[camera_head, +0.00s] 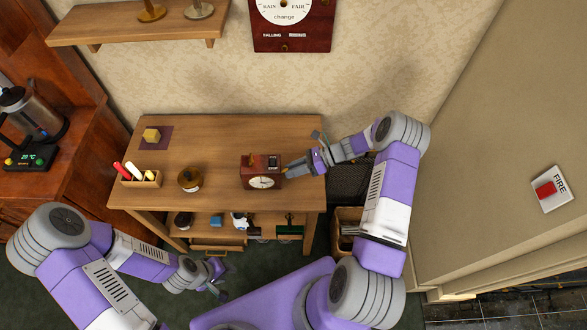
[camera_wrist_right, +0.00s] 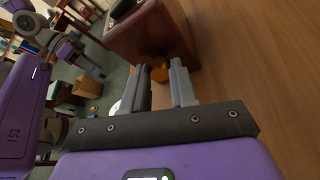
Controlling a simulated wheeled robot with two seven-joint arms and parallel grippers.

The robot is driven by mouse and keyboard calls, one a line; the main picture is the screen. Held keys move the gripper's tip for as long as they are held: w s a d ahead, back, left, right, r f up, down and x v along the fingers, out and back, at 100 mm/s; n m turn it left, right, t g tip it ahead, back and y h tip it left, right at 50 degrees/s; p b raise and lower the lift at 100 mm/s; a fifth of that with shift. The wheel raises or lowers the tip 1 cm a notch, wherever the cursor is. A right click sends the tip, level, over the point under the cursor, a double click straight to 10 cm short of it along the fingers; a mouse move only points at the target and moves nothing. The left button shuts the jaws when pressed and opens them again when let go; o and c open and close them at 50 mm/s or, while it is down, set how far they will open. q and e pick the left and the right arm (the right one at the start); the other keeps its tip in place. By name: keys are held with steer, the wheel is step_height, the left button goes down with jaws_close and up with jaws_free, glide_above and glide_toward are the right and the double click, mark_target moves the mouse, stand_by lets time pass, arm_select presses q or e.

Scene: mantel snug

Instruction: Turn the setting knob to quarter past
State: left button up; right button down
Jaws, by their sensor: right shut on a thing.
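The dark red wooden clock (camera_head: 274,163) stands on the table with its round white face (camera_head: 262,182) to the front; its hands are too small to read. The wrist view shows the clock's side (camera_wrist_right: 150,35) and an orange-brass setting knob (camera_wrist_right: 160,74). My right gripper (camera_head: 288,172) reaches in from the right, its fingers on either side of the knob and shut on it. The fingers partly hide the knob, and its angle cannot be told. My left gripper (camera_head: 219,281) hangs low in front of the table, away from the clock; its jaws are unclear.
A lower shelf holds small items. A dark wire basket (camera_head: 350,183) stands right of the table.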

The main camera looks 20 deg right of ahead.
stand_by(0.5)
steer(key=c, duration=0.9)
jaws_free()
steer(key=shift+d, duration=0.1)
steer(key=v, duration=0.7)
steer(key=shift+d, duration=0.25)
steer(key=shift+w, duration=0.1)
